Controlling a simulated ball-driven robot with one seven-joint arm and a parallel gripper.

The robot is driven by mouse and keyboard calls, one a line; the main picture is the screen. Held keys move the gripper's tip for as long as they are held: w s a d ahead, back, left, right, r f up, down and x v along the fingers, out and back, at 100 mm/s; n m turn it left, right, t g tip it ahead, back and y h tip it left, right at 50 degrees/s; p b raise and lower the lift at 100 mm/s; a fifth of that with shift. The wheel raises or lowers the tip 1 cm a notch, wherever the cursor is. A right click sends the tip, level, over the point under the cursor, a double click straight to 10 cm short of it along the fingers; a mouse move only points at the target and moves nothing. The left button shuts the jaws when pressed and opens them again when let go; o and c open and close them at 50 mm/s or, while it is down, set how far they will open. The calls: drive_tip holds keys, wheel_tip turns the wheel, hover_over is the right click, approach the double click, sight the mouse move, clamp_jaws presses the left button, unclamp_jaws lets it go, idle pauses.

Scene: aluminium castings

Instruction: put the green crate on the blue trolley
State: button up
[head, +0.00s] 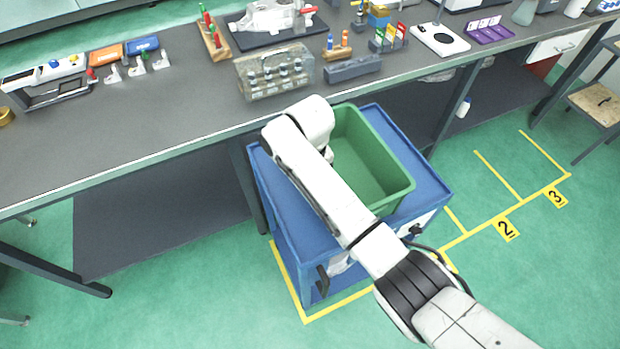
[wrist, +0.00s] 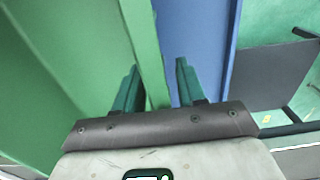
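The green crate (head: 372,165) is open-topped and looks empty. It appears to stand upright on the top of the blue trolley (head: 301,222), towards the trolley's right side. In the head view my arm hides the crate's left side and most of my gripper. In the wrist view my gripper (wrist: 158,66) has its two dark green fingers apart, one on each side of a crate wall. A strip of blue trolley top shows between that wall and the right finger, so the gripper is open around the wall.
A long grey workbench (head: 180,120) runs behind the trolley, with a clear case (head: 275,72) and several small parts on it. Yellow floor lines mark bays numbered 2 (head: 506,229) and 3 (head: 556,197) at right. A stool (head: 598,100) stands far right.

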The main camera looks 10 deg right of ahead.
wheel_tip(320, 180, up, 11)
drive_tip(key=shift+r, duration=0.2)
drive_tip(key=shift+r+p, duration=0.45)
drive_tip(key=shift+p, duration=0.25)
drive_tip(key=shift+s+f, duration=0.1)
